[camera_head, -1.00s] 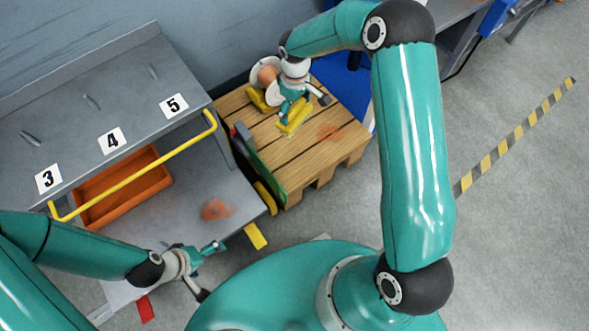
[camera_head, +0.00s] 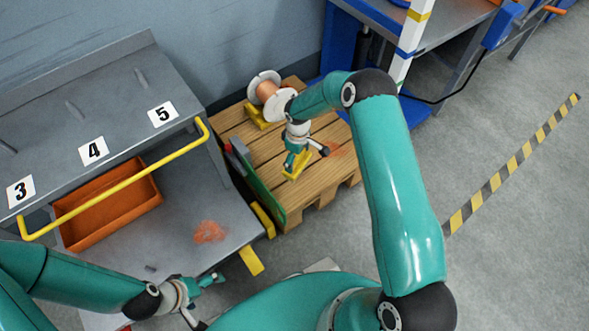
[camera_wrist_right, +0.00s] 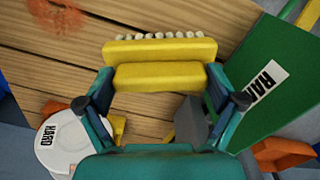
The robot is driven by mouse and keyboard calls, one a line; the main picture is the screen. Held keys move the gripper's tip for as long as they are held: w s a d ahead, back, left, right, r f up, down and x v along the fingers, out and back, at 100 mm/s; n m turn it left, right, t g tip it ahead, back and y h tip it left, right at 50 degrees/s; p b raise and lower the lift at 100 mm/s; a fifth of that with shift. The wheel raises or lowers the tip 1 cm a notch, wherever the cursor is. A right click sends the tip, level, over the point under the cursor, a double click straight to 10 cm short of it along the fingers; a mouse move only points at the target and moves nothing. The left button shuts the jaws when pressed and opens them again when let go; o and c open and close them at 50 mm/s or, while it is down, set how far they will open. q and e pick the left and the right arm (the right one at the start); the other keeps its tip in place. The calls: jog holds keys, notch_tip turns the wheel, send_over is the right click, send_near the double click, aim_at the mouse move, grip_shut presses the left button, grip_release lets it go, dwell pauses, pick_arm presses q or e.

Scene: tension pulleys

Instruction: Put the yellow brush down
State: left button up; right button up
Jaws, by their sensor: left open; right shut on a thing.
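The yellow brush (camera_wrist_right: 160,75) is held crosswise between the fingers of my right gripper (camera_wrist_right: 160,82), its row of pale bristles pointing away from the gripper in the right wrist view. In the head view the right gripper (camera_head: 298,157) is over the wooden pallet (camera_head: 318,188), with the brush (camera_head: 295,167) at its tip. I cannot tell whether the brush touches the boards. My left gripper (camera_head: 203,297) is open and empty at the lower left, near the front edge of the grey workbench (camera_head: 182,245).
A copper wire spool (camera_head: 267,92) with white flanges sits at the pallet's back left. A green board (camera_head: 262,180) stands along its left edge. An orange smear (camera_head: 335,149) marks the boards. The workbench holds an orange tray (camera_head: 110,208) and orange dust (camera_head: 208,232).

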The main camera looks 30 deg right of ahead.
aim_at(297, 166)
jog(key=shift+f+b, duration=0.6)
jog(key=shift+f, duration=2)
jog(key=shift+f, duration=0.15)
jog(key=o, duration=1)
jog(key=shift+r, duration=0.2)
notch_tip(297, 166, up, 11)
jog(key=p, duration=0.3)
jog(key=shift+r+p, duration=0.3)
jog(key=shift+r, duration=0.15)
